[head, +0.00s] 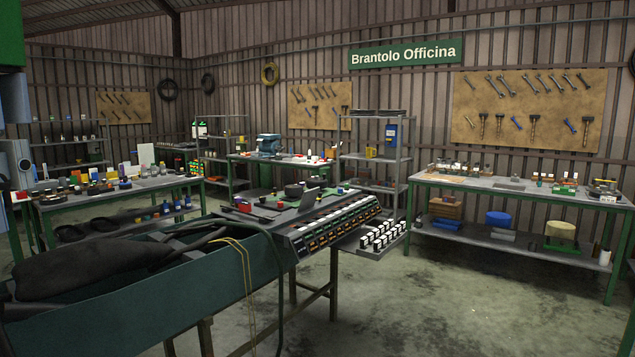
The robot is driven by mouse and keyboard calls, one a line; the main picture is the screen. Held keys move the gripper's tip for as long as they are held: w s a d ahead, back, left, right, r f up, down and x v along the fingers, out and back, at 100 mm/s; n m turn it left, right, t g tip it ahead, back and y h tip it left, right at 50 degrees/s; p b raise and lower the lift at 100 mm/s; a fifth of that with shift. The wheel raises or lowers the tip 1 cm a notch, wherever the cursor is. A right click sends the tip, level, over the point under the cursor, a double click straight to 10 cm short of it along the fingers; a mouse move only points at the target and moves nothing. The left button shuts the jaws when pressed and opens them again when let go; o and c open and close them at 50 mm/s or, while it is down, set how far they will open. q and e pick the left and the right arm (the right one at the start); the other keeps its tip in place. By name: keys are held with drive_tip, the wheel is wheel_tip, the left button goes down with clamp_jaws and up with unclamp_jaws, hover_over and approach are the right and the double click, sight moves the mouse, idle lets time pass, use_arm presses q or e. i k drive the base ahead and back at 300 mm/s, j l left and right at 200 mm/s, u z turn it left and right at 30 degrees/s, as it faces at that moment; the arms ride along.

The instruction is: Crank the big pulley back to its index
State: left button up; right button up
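I cannot pick out a big pulley or its index mark with certainty. A long teal trough (150,300) fills the lower left and holds a dark sack (85,265) and dark hoses or rods. At its far end a sloped dark panel (325,230) carries rows of white and dark pieces. Beyond the panel, a dark surface bears small parts, including a dark round piece (293,190) too small to identify. Neither gripper shows. Blue and grey machine parts at the left edge are cut off, and I cannot tell whether they are mine.
A green-legged workbench (455,184) stands at the right, with small parts on top and a blue drum (500,218) below. Another cluttered bench (60,200) stands at the left. A metal shelf (375,160) stands at the back. Concrete floor (450,300) is clear at the lower right.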

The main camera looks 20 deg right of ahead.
sight(311, 183)
drive_tip(key=l, duration=0.65)
drive_tip(key=i+l, duration=0.1)
drive_tip(key=l, duration=0.6)
drive_tip(key=i+l, duration=0.45)
drive_tip(key=l, duration=0.25)
drive_tip(key=i+l+u, duration=0.1)
drive_tip(key=i+l, duration=0.35)
drive_tip(key=l, duration=0.25)
drive_tip(key=i+l+u, duration=0.1)
drive_tip(key=i+l, duration=0.35)
drive_tip(key=l, duration=0.25)
drive_tip(key=i+l, duration=0.2)
drive_tip(key=l, duration=0.2)
